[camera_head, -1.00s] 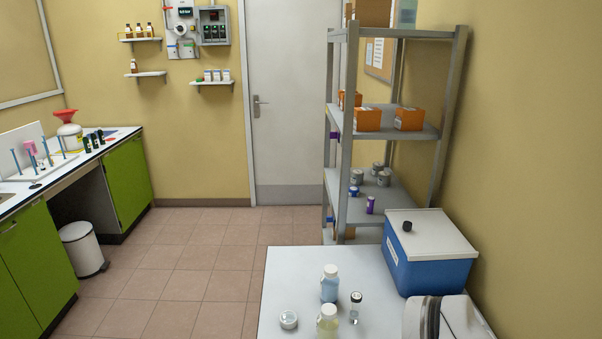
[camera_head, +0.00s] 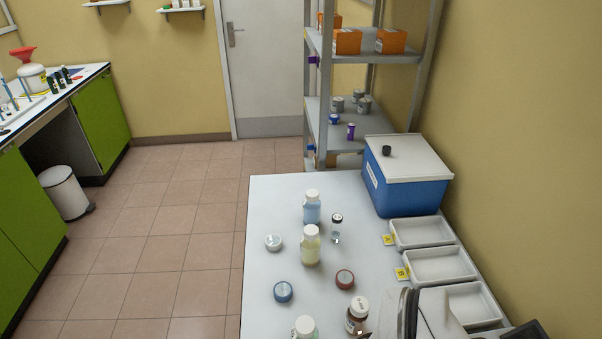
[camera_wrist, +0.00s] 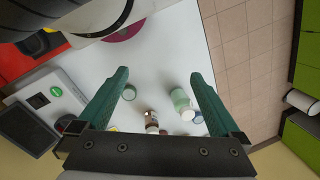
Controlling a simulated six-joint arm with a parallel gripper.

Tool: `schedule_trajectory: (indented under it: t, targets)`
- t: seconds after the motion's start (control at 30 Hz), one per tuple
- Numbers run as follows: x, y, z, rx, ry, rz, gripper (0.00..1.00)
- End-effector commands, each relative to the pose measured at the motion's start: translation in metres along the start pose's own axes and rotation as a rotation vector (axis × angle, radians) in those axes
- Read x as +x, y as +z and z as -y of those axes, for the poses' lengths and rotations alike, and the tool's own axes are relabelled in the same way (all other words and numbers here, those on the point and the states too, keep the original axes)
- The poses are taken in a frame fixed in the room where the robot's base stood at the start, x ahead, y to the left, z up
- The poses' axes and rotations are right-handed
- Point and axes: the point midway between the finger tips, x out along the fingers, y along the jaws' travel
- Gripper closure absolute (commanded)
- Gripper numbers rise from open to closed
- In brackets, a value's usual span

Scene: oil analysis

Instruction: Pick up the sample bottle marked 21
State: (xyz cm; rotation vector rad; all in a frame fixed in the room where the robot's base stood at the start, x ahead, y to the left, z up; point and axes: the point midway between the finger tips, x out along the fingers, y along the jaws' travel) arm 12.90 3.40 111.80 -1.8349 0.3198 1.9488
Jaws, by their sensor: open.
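Several sample bottles stand on the white table; I cannot read a 21 on any of them. In the head view they are a blue-liquid bottle (camera_head: 312,210), a pale yellow one (camera_head: 310,248), a small clear vial with a black cap (camera_head: 336,230), a brown bottle (camera_head: 356,318) and a green-tinted one (camera_head: 304,328) cut by the bottom edge. The wrist view shows the green bottle (camera_wrist: 181,103) and brown bottle (camera_wrist: 151,120). My gripper (camera_wrist: 158,74) has its teal fingers spread wide, empty, above the table. The bottles show between and beyond the fingers.
Loose round lids lie on the table: white (camera_head: 273,242), blue (camera_head: 283,291) and red-brown (camera_head: 345,279). White trays (camera_head: 435,268) with yellow tags line the right side. A blue cooler box (camera_head: 410,185) stands at the back right. The table's left strip is clear.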

Motion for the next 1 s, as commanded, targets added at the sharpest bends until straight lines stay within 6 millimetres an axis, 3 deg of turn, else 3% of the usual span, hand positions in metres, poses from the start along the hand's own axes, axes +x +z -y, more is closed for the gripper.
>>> schedule_trajectory:
  t: [0.33,0.47,0.73,0.77,0.87,1.0]
  targets:
    - [0.0,0.0,0.0,0.0,0.0,0.0,0.0]
    - [0.0,0.0,0.0,0.0,0.0,0.0,0.18]
    - [0.0,-0.004,0.0,-0.003,0.002,-0.009,0.18]
    - [0.001,-0.012,0.001,-0.008,0.006,-0.026,0.18]
    - [0.006,-0.075,0.006,-0.06,0.03,-0.17,0.18]
    - [0.018,-0.222,0.031,-0.215,0.031,-0.521,0.18]
